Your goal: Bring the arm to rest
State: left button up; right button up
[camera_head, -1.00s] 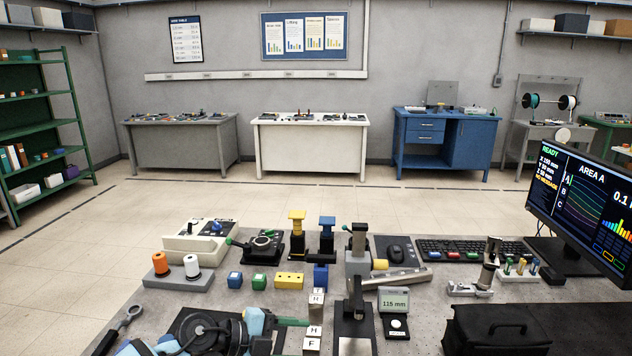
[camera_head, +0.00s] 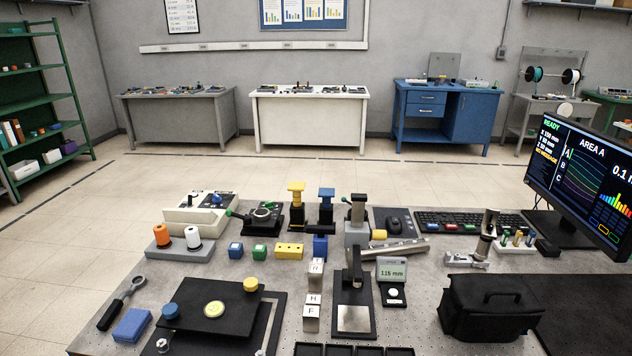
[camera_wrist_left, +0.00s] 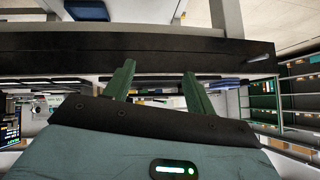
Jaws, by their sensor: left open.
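My left gripper (camera_wrist_left: 158,70) shows in the left wrist view as two green fingers, spread apart with nothing between them. A long dark bar or edge (camera_wrist_left: 120,48) runs across the picture behind the fingertips; I cannot tell whether they touch it. Neither gripper shows in the head view. The black plate (camera_head: 190,304) at the front left of the workbench is uncovered, with a round yellow disc (camera_head: 214,309), a blue knob (camera_head: 170,311) and a yellow knob (camera_head: 250,284) on it.
The workbench holds a spool holder (camera_head: 180,250), a black stand with a metal plate (camera_head: 353,318), a 115 mm display (camera_head: 392,271), a black bag (camera_head: 490,308) and a monitor (camera_head: 580,185). A blue block (camera_head: 131,325) lies at front left. Open floor lies beyond.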

pick_arm(q)
jog(key=s+f+g+h, duration=0.15)
jog(key=s+g, duration=0.25)
jog(key=s, duration=0.5)
jog(key=s+f+g, duration=0.2)
jog(key=s+g, duration=0.1)
jog(key=s, duration=0.6)
jog(key=w+d+f+t+h, duration=0.1)
jog(key=w+f+t, duration=0.5)
jog(key=f, duration=0.3)
jog(key=shift+w+d+f+t, duration=0.2)
jog(key=shift+w+d+t, duration=0.15)
jog(key=shift+t, duration=0.25)
